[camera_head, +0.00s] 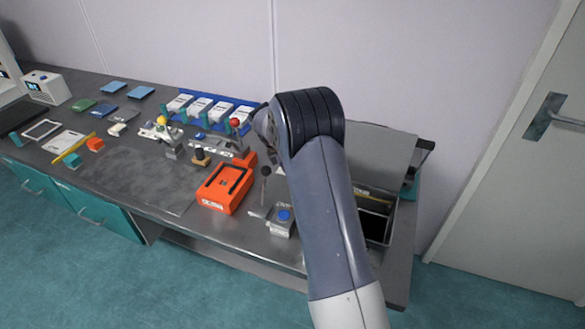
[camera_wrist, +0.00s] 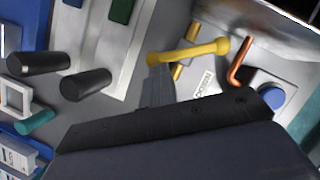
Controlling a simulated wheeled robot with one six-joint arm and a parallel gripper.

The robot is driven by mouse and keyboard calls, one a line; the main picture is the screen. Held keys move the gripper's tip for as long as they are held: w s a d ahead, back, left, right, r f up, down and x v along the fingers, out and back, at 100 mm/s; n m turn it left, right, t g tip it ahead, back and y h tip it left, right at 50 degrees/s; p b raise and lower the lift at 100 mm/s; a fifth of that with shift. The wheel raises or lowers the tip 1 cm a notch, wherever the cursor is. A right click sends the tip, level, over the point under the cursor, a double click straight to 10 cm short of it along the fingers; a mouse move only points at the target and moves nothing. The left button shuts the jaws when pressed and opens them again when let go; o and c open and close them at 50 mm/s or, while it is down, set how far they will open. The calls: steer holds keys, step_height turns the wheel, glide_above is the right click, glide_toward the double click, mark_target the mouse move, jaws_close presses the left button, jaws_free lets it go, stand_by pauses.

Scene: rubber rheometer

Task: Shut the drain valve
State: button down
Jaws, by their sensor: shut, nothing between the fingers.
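In the wrist view a yellow lever (camera_wrist: 190,52) with rounded ends lies across brass-coloured fittings on a grey surface. It looks like the drain valve's handle. A bent copper pipe (camera_wrist: 240,62) stands just right of its right end. My gripper (camera_wrist: 156,75) is shut and empty, its grey fingertips close to the lever's left end. I cannot tell whether they touch it. In the head view my arm's dark wrist joint hides the gripper and the valve.
A blue round knob (camera_wrist: 271,96) is right of the copper pipe, and two black cylindrical handles (camera_wrist: 86,85) are at left. In the head view an orange box (camera_head: 226,188) and a blue-buttoned unit (camera_head: 281,221) stand left of my arm. An open-lidded box (camera_head: 378,207) is at right.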

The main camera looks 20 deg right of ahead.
steer(key=shift+w+d+f+m+g+p, duration=0.1)
steer(key=shift+d+m+g+p, duration=0.2)
steer(key=shift+m, duration=0.55)
steer(key=shift+w+d+f+m+g+p, duration=0.15)
steer(key=shift+d+m+g, duration=0.15)
steer(key=shift+m, duration=0.55)
stand_by(0.8)
steer(key=shift+s, duration=0.2)
steer(key=shift+s+d, duration=0.1)
steer(key=shift+s, duration=0.6)
steer(key=b+v, duration=0.1)
steer(key=v, duration=1)
steer(key=shift+w+r+b, duration=0.2)
steer(key=shift+b, duration=0.15)
steer(key=shift+d, duration=0.15)
